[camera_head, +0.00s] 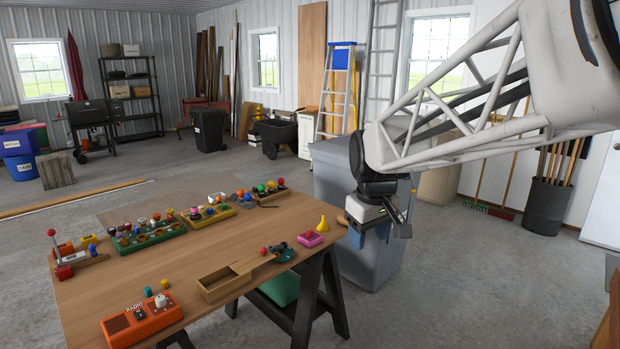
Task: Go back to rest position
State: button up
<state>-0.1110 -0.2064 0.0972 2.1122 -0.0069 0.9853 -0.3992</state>
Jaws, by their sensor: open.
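My gripper (378,232) hangs at the end of my white lattice arm, just off the right edge of the wooden table (110,285). It points downward and holds nothing that I can see. Its jaws are open, though the fingers are small and partly dark here. The yellow funnel (322,224) and the pink box with a red knob (310,238) are the table things closest to it, to its left and apart from it.
An orange radio box (141,319), an open wooden box (224,284), a green tray (150,238) and small coloured knobs crowd the table. A large grey bin (335,170) stands behind my gripper.

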jog(key=s+d+f+m, duration=0.2)
jog(key=s, duration=0.6)
jog(key=s+d+f+m, duration=0.2)
jog(key=s, duration=0.7)
jog(key=s+d+f+m, duration=0.2)
jog(key=s, duration=0.6)
jog(key=shift+s+d+f+t, duration=0.25)
jog(key=shift+s+t, duration=0.15)
dwell(0.6)
